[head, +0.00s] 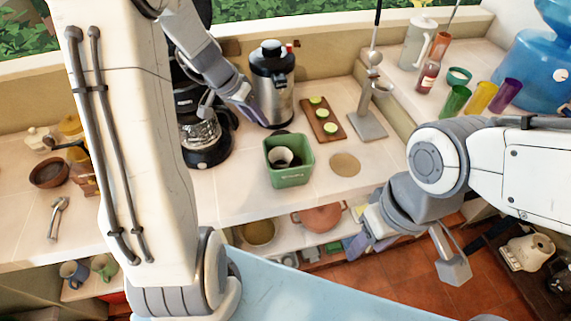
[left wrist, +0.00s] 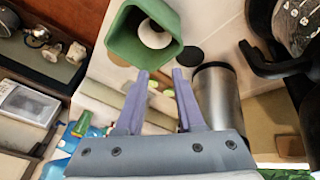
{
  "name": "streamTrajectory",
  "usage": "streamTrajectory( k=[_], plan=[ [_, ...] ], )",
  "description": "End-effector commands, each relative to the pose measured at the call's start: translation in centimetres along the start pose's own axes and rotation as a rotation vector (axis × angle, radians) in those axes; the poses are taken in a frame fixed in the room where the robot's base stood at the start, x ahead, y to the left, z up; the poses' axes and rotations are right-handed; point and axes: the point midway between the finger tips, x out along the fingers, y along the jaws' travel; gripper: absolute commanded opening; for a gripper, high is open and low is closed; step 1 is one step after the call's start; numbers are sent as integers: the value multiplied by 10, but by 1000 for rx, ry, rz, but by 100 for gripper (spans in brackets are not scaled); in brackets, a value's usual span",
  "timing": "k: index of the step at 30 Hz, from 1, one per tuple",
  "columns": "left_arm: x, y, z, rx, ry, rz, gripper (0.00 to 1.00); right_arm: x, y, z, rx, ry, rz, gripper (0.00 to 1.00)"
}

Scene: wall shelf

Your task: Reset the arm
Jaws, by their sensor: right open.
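My left gripper (head: 254,114) is in the head view between the coffee maker (head: 204,150) and the steel urn (head: 272,85), above the counter. In the left wrist view its two purple fingers (left wrist: 160,73) are spread with nothing held between them. The green square bin (head: 289,160) stands on the counter to the right of and nearer than this gripper, with a pale cup (head: 281,157) inside; the bin also shows in the left wrist view (left wrist: 121,37). My right gripper (head: 362,246) hangs low in front of the counter edge, open, with no object visible in it.
A wooden board (head: 320,119) with several green-topped pieces lies behind the bin. A round coaster (head: 345,165) and a metal stand (head: 366,125) are to its right. Coloured cups (head: 479,97) and a blue water jug (head: 535,65) stand farther right. A lower shelf holds pots (head: 319,217).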

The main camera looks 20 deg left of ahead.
Motion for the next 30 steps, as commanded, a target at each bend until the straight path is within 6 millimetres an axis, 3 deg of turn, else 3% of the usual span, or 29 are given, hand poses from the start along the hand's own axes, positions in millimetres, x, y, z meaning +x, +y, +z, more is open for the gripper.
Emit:
streamTrajectory(
  k=[3,8,23,26,30],
  plan=[
    [-18,-1,0,2,3,-3,37,5,0,0,0,0,0,49],
    [-30,-1,0,0,0,-1,37,6,0,0,0,0,0,49],
    [-30,5,0,6,-6,3,37,6,0,0,0,0,0,49],
    [-25,33,2,30,-37,19,37,10,1,0,0,0,0,49],
    [-14,112,21,103,-131,53,37,17,1,1,0,0,0,49]
  ],
)
